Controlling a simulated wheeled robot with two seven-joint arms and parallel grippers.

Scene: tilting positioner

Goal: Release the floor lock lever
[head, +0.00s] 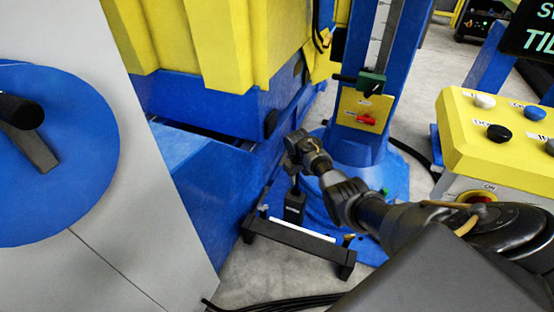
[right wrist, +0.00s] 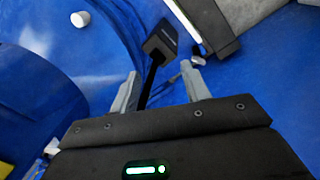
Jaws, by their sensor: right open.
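The floor lock lever is a thin black rod (right wrist: 152,82) rising from a small labelled black block (head: 294,208) beside the blue column's base. In the right wrist view the block (right wrist: 160,42) sits beyond the fingertips, and the rod runs back from it between the two grey fingers. My right gripper (head: 293,163) is at the lever's upper part, above the block. Its jaws (right wrist: 163,80) are open, with a finger on each side of the rod. The rod's near end is hidden by the gripper body. I cannot tell whether a finger touches it. My left gripper is out of view.
A low black bar with a white strip (head: 299,246) stands just in front of the lever. A yellow control box (head: 500,135) is at right. A blue disc with a black-handled crank (head: 60,180) is at left.

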